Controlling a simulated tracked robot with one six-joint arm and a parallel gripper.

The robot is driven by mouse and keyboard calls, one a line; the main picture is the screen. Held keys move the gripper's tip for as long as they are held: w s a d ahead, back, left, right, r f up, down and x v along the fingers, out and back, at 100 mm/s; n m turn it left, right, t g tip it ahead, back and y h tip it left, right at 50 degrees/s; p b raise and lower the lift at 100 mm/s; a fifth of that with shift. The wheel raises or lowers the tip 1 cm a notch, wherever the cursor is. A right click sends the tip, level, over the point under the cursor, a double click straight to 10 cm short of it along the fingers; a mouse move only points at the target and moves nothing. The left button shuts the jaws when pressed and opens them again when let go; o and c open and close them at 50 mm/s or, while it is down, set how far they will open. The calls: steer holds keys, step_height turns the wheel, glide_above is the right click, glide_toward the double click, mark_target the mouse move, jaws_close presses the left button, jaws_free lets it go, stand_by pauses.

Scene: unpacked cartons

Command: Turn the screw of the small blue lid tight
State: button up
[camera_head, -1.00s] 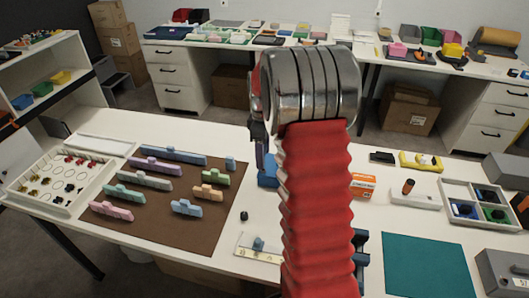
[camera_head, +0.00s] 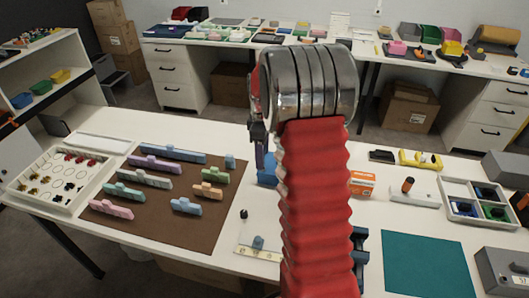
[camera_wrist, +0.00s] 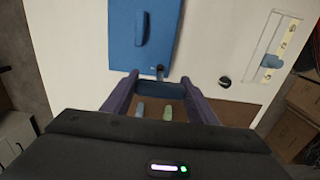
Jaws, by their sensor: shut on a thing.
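In the wrist view a flat blue lid-like panel (camera_wrist: 150,25) with a raised blue handle lies on the white table. A small dark screw-like piece (camera_wrist: 160,71) shows at its near edge. My gripper (camera_wrist: 160,84) is shut on a dark blue piece (camera_wrist: 174,90) that spans the gap between its purple fingers, close to that edge. I cannot tell whether the held piece touches the screw. In the head view my red arm hides most of this; part of a blue thing (camera_head: 268,175) shows left of the arm.
A black knob (camera_head: 244,214) and a plate with a blue-grey slider (camera_head: 258,242) stand near the front edge. A brown mat (camera_head: 130,225) with several pastel blocks lies left. An orange box (camera_head: 362,184), a divided tray (camera_head: 447,208) and a teal mat (camera_head: 425,265) lie right.

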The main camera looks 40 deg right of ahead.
steer(key=shift+f, duration=0.75)
stand_by(0.4)
steer(key=m, duration=0.3)
steer(key=shift+m, duration=0.4)
steer(key=m, duration=0.4)
steer(key=shift+m, duration=0.3)
steer(key=m, duration=1.1)
steer(key=shift+n, duration=0.7)
steer(key=shift+r, duration=0.2)
steer(key=shift+r, duration=2.1)
